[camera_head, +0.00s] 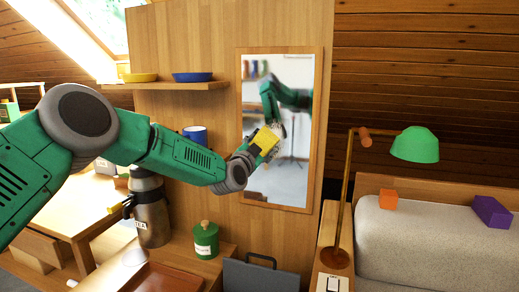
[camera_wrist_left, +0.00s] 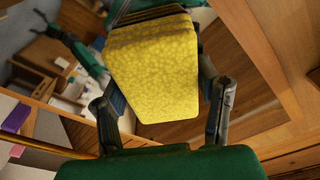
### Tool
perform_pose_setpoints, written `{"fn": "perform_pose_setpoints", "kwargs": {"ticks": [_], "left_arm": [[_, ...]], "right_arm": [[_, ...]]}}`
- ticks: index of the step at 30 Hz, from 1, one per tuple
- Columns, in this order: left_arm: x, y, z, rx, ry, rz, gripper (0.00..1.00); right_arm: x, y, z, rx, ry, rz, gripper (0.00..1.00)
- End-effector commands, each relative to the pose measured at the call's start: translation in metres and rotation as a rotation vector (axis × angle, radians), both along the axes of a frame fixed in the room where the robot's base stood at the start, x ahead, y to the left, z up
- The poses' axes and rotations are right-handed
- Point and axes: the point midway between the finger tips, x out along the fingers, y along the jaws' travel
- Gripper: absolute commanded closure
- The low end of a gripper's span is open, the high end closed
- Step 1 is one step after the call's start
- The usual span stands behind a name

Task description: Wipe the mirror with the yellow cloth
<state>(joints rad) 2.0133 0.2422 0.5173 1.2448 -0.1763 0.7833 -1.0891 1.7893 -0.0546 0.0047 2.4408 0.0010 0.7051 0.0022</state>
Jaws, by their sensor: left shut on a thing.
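The mirror (camera_head: 292,185) hangs upright in a thin wooden frame on the wooden panel and reflects my green arm. My left gripper (camera_head: 257,150) is in front of the mirror's left half, at about mid-height. It is shut on the yellow cloth (camera_head: 266,139), which looks like a thick folded pad. In the left wrist view the cloth (camera_wrist_left: 155,70) sits between the two dark fingers and hides part of what lies behind it. I cannot tell whether the cloth touches the glass. My right gripper is not in view.
A shelf (camera_head: 165,87) with a yellow and a blue dish is left of the mirror. Below stand a steel flask (camera_head: 150,208) and a green canister (camera_head: 206,240). A green-shaded lamp (camera_head: 414,145) stands right of the mirror, beside a grey bed (camera_head: 430,235).

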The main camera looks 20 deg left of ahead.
Motion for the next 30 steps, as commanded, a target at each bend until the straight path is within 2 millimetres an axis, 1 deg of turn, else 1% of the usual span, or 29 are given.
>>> {"fn": "perform_pose_setpoints", "kwargs": {"ticks": [13,24,30], "left_arm": [[0.000,-0.024,0.001,0.001,-0.002,-0.001,0.72],[0.001,-0.025,0.000,0.000,0.000,-0.001,0.72],[-0.001,-0.033,0.000,0.001,0.000,-0.002,0.72]], "right_arm": [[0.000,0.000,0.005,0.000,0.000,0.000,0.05],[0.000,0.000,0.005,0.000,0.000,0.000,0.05],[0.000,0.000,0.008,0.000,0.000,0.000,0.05]]}}
